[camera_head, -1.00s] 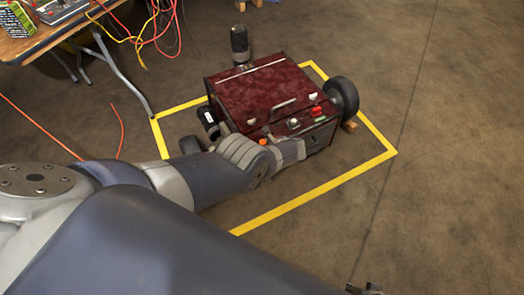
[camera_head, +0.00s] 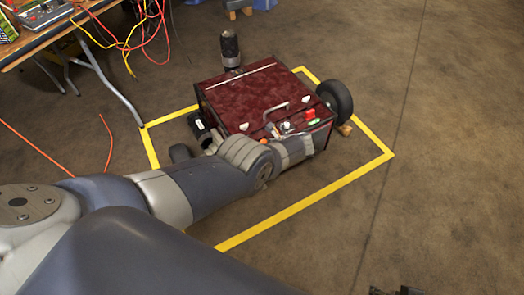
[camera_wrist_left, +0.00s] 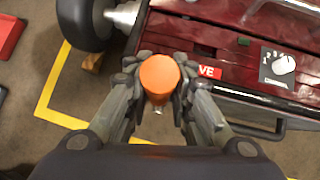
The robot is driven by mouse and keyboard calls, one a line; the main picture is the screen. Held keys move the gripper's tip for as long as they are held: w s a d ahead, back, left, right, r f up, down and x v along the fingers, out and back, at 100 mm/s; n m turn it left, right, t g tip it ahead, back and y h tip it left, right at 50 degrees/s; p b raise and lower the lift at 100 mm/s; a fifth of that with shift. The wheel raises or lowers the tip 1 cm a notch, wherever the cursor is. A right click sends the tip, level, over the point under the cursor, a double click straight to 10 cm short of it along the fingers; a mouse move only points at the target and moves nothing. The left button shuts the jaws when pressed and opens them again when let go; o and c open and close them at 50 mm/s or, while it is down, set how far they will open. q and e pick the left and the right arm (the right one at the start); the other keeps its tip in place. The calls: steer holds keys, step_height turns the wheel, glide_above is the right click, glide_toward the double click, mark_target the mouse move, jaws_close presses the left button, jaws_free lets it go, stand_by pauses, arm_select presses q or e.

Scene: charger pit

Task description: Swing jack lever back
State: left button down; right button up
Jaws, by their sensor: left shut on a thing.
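The jack lever shows as a round orange cap (camera_wrist_left: 157,74) in the left wrist view. My left gripper (camera_wrist_left: 158,92) is shut around it, with a finger on each side. The lever's shaft below is mostly hidden. The dark red box-shaped robot (camera_head: 255,95) carries the lever at its near side. In the head view my left wrist covers much of that side, so the grip is hard to see there. My right gripper (camera_head: 399,291) only just shows at the bottom edge, and its jaw state is unclear.
A yellow tape rectangle (camera_head: 300,206) surrounds the red robot. Its black wheel (camera_head: 335,97) stands at the right, near a wooden block (camera_head: 345,130). A table (camera_head: 45,35) with cables is at upper left. Floor to the right is clear.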

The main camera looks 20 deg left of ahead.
arm_select(q)
steer(key=shift+w+a+r, duration=0.2)
steer(key=shift+w+r, duration=0.45)
steer(key=shift+r, duration=0.2)
arm_select(e)
steer(key=shift+r, duration=0.15)
arm_select(q)
steer(key=c, duration=1.4)
jaws_free()
steer(key=shift+s+r, duration=0.1)
steer(key=shift+s+d+r, duration=0.15)
steer(key=shift+s+f, duration=0.1)
steer(key=shift+f, duration=0.25)
arm_select(e)
steer(key=shift+s, duration=0.15)
steer(key=shift+d, duration=0.1)
